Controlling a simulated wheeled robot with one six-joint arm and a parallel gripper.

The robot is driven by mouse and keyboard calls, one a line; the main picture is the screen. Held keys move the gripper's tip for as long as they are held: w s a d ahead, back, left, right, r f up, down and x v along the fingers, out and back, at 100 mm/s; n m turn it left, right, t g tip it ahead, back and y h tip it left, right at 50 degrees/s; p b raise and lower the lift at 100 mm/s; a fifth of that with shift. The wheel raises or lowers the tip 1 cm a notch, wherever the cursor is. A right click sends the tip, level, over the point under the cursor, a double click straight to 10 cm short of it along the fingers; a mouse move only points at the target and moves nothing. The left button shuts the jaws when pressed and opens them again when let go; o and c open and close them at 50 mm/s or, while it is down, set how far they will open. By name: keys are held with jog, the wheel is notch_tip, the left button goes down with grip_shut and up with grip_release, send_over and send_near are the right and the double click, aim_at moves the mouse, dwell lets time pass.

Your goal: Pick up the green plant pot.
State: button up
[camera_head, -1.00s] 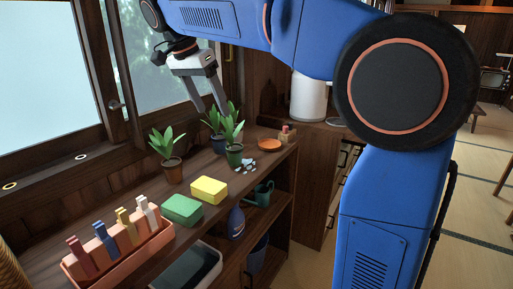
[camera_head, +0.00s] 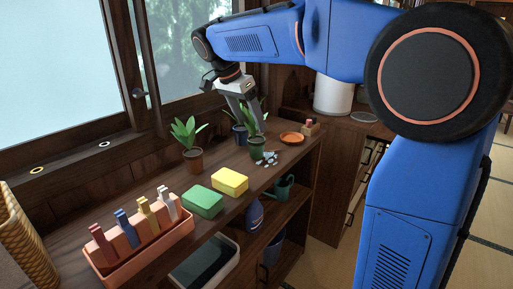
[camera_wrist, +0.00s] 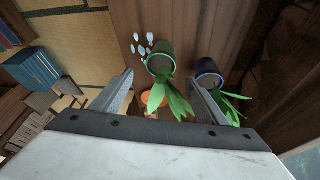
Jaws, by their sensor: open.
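The green plant pot (camera_head: 257,148), with a leafy plant in it, stands upright on the wooden shelf top. In the wrist view its rim and soil (camera_wrist: 160,64) show beyond and between my two fingers, with its leaves reaching back between them. My gripper (camera_head: 252,126) is open above the green pot, among the leaves, its fingers pointing down. The wrist view shows the open fingers (camera_wrist: 160,80) either side of the leaves. They partly hide the plant in the head view. I cannot tell whether they touch the leaves.
A dark blue pot (camera_wrist: 208,70) with a plant stands close beside the green pot. White pebbles (camera_head: 268,158), an orange dish (camera_head: 292,137) and a brown pot (camera_head: 194,160) are nearby. Yellow (camera_head: 230,181) and green (camera_head: 203,201) blocks lie nearer. The window frame borders the shelf's back.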

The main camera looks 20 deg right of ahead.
aim_at(257, 138)
jog(key=shift+x, duration=3)
jog(key=shift+a, duration=0.1)
jog(key=c, duration=1.3)
